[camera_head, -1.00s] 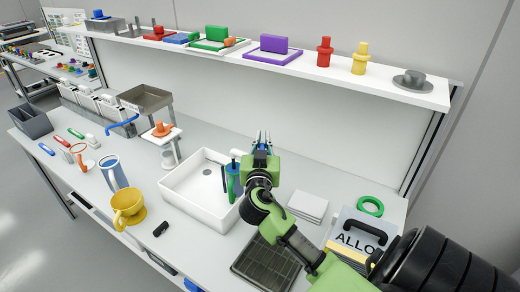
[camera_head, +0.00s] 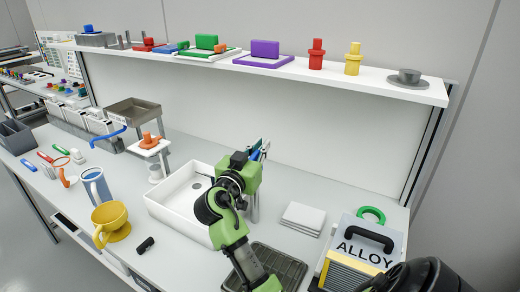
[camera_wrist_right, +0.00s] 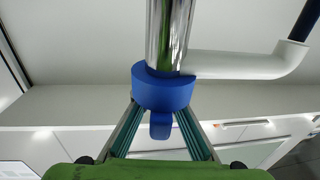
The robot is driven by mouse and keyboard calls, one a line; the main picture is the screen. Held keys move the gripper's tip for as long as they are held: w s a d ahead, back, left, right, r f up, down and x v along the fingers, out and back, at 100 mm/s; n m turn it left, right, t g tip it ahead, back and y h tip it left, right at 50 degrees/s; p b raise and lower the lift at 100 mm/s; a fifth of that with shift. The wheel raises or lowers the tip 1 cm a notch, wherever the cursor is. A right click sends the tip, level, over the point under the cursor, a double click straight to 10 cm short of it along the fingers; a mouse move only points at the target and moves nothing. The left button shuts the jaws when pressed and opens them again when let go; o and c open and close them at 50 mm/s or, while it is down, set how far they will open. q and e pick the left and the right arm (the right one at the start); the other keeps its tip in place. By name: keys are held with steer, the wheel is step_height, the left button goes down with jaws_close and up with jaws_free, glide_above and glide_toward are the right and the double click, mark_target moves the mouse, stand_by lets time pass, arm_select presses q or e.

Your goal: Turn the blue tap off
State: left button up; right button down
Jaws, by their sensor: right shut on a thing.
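The blue tap shows in the right wrist view as a blue collar (camera_wrist_right: 163,90) with a short blue lever (camera_wrist_right: 160,126) at the foot of a chrome pipe (camera_wrist_right: 170,35). The two teal fingers of my right gripper (camera_head: 260,150) close in on the lever from both sides and are shut on it. In the head view the gripper stands over the right edge of the white sink (camera_head: 160,207), and its green body hides most of the tap. My left gripper is not in view.
A white side pipe (camera_wrist_right: 235,64) runs right from the chrome pipe. A ribbed dark tray (camera_head: 275,262), white sheets (camera_head: 302,218) and the ALLOY box (camera_head: 362,240) lie right of the sink. A shelf (camera_head: 330,80) runs above.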

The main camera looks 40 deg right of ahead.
mark_target(254, 159)
steer(key=c, duration=2.1)
jaws_free()
steer(key=shift+a, duration=0.1)
steer(key=v, duration=0.7)
steer(key=shift+s+a, duration=0.1)
steer(key=shift+s, duration=0.05)
